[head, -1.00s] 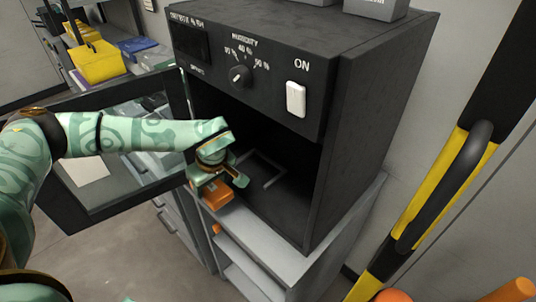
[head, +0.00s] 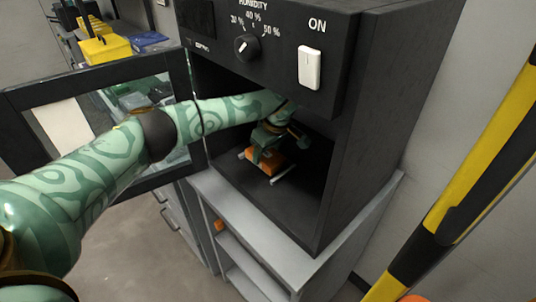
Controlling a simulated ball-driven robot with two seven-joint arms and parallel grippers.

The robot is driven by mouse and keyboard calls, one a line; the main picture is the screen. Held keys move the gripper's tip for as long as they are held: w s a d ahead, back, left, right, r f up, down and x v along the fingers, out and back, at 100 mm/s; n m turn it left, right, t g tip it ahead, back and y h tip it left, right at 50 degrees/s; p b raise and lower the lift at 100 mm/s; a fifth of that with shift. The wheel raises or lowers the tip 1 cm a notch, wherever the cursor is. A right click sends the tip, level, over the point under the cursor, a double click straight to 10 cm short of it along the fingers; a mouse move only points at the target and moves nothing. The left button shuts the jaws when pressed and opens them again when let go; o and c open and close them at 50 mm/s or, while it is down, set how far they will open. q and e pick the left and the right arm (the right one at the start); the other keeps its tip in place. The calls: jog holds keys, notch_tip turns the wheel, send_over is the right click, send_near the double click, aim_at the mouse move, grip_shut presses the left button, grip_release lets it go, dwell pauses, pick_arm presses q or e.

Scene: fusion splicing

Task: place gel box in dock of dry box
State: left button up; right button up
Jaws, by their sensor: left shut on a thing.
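The dry box (head: 378,120) is a black cabinet with its door (head: 62,207) swung open to the left. The dock (head: 284,170) is a light frame of rails on the floor inside it. My left gripper (head: 267,146) reaches into the box and is shut on the orange gel box (head: 263,160). The gel box is over or between the dock's rails; I cannot tell if it touches the floor. The gripper hides its upper part. My right gripper is not in view.
The humidity knob (head: 246,47) and white ON switch (head: 310,67) are on the panel above the opening. The dry box stands on a grey shelf unit (head: 257,222). Yellow bins (head: 105,49) are at the back left. A yellow and black post (head: 470,170) is at right.

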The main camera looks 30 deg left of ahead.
aim_at(268, 154)
pick_arm(q)
jog(key=shift+f, duration=0.3)
jog(key=o, duration=1.2)
jog(key=shift+f, duration=0.1)
jog(key=shift+d+r, duration=0.1)
jog(key=shift+r, duration=0.35)
jog(key=p+v, duration=0.2)
jog(key=v, duration=0.1)
jog(key=shift+d+r, duration=0.1)
jog(key=s+d, duration=0.1)
jog(key=d, duration=0.2)
jog(key=s+d, duration=0.1)
jog(key=d, duration=0.3)
jog(key=s+d+p, duration=0.1)
jog(key=s+d, duration=0.1)
jog(key=d, duration=0.2)
jog(key=shift+f, duration=0.4)
